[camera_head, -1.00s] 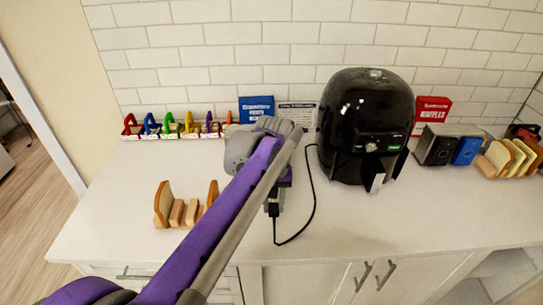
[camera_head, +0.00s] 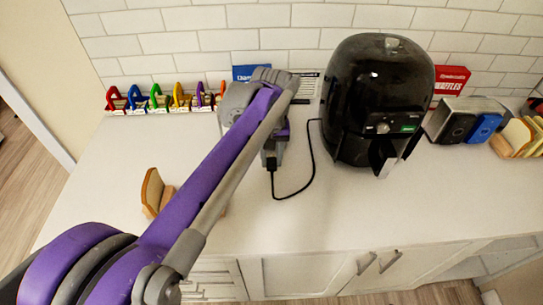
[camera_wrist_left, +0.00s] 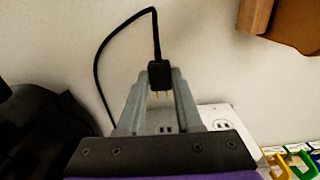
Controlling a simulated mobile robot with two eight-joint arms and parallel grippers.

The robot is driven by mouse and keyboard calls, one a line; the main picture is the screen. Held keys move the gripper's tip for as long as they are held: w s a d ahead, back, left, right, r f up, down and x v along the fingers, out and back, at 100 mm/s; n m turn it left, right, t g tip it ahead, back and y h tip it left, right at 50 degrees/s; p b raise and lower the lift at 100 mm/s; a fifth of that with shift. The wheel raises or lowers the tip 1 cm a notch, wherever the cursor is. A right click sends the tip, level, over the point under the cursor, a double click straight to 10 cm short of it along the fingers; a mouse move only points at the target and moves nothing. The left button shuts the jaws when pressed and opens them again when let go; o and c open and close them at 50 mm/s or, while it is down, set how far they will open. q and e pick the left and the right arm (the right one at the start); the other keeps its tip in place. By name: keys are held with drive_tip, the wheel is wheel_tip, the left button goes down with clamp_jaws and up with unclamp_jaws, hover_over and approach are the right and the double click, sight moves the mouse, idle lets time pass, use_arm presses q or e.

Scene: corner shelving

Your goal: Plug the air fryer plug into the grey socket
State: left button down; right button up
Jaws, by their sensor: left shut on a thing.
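My left gripper (camera_head: 272,152) is shut on the black air fryer plug (camera_wrist_left: 159,72). It holds it left of the black air fryer (camera_head: 378,95). In the left wrist view the plug sits between the fingertips, its metal prongs pointing toward the picture's bottom. The plug's black cord (camera_head: 312,165) loops across the counter to the fryer. A white strip with outlet slots (camera_wrist_left: 222,123) lies beyond the gripper, apart from the prongs. Coloured sections of the row (camera_head: 165,100) show at the back left. I cannot pick out the grey socket; my arm hides part of the row.
A bread-slice holder (camera_head: 153,190) stands on the counter, partly behind my arm. A blue box (camera_head: 252,72) and a red waffles box (camera_head: 451,80) are at the wall. A toaster (camera_head: 455,122) and bread slices (camera_head: 522,137) are at right. The counter's front middle is clear.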

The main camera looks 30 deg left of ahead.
use_arm(q)
drive_tip(key=shift+w+a+p, duration=0.15)
drive_tip(key=shift+w+a, duration=0.35)
drive_tip(key=shift+w, duration=0.35)
drive_tip(key=shift+w+a+p, duration=0.15)
drive_tip(key=shift+w+a, duration=0.4)
drive_tip(key=shift+w, duration=0.3)
drive_tip(key=shift+w+a+p, duration=0.15)
drive_tip(key=shift+w+a, duration=0.35)
drive_tip(key=shift+w, duration=0.35)
use_arm(e)
drive_tip(key=shift+w+r, duration=0.2)
drive_tip(key=shift+r, duration=0.45)
drive_tip(key=shift+w+r, duration=0.1)
drive_tip(key=shift+r, duration=0.2)
use_arm(q)
drive_tip(key=shift+w+a+p, duration=0.25)
drive_tip(key=shift+w+a, duration=0.1)
drive_tip(key=shift+w, duration=0.2)
drive_tip(key=shift+w+a+p, duration=0.25)
drive_tip(key=shift+w+a, duration=0.1)
drive_tip(key=shift+w, duration=0.2)
use_arm(e)
drive_tip(key=shift+r, duration=0.35)
use_arm(q)
drive_tip(key=c, duration=0.5)
unclamp_jaws()
use_arm(e)
drive_tip(key=shift+w, duration=0.1)
